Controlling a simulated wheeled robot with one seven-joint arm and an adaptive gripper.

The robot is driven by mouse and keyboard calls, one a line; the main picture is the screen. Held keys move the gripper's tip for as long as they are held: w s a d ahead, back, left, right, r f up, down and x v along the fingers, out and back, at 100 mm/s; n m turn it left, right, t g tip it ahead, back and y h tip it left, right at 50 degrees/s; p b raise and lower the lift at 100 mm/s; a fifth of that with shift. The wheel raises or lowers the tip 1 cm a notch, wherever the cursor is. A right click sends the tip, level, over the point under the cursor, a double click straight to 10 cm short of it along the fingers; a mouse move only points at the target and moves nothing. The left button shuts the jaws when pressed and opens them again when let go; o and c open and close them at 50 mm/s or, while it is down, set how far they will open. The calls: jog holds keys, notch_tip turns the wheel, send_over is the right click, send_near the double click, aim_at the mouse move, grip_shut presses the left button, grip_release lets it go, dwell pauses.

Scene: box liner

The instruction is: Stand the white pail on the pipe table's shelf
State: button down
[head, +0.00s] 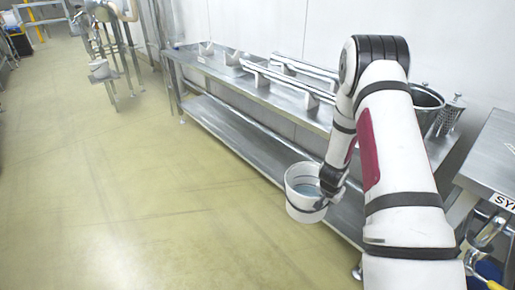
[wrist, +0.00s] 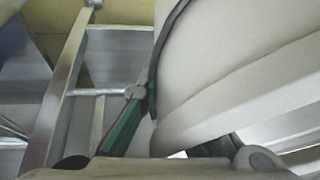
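The white pail (head: 303,207) is upright at the near front edge of the pipe table, seemingly held off the floor. My gripper (head: 329,192) is at its right side. In the wrist view the pail (wrist: 235,65) fills the right half, and the gripper's green-padded fingers (wrist: 160,128) appear closed on its wall; the far finger is partly hidden. The pipe table (head: 205,66) is a long steel bench along the wall. Its low shelf (head: 235,135) runs underneath, with its bare left and middle part visible; my arm and the pail hide the right part.
White pipe lengths (head: 262,78) lie on the tabletop. A metal bucket (head: 425,103) and a perforated holder (head: 450,115) stand at its right end. Another steel table (head: 490,150) is close on the right. The floor to the left is clear.

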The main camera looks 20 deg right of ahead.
jog(key=s+d+f+m+g+b, duration=0.1)
jog(key=s+d+f+m+b, duration=0.1)
jog(key=d+f+b, duration=0.5)
jog(key=s+d+f+m+g+b, duration=0.1)
jog(key=s+d+f+m+b, duration=0.2)
jog(key=f, duration=0.8)
jog(key=w+d+f+b, duration=0.1)
jog(key=w+d+b, duration=0.2)
jog(key=d, duration=0.5)
jog(key=w+d+f+b, duration=0.2)
jog(key=w+d+b, duration=0.2)
jog(key=d, duration=0.5)
jog(key=shift+f+t+h+b, duration=0.3)
jog(key=shift+h+b, duration=0.1)
jog(key=shift+b, duration=0.2)
jog(key=shift+f, duration=0.1)
jog(key=c, duration=1.8)
grip_release()
jog(key=shift+f, duration=0.1)
jog(key=p+v, duration=0.3)
jog(key=v, duration=0.4)
jog(key=shift+a+r, duration=0.2)
jog(key=shift+r, duration=0.1)
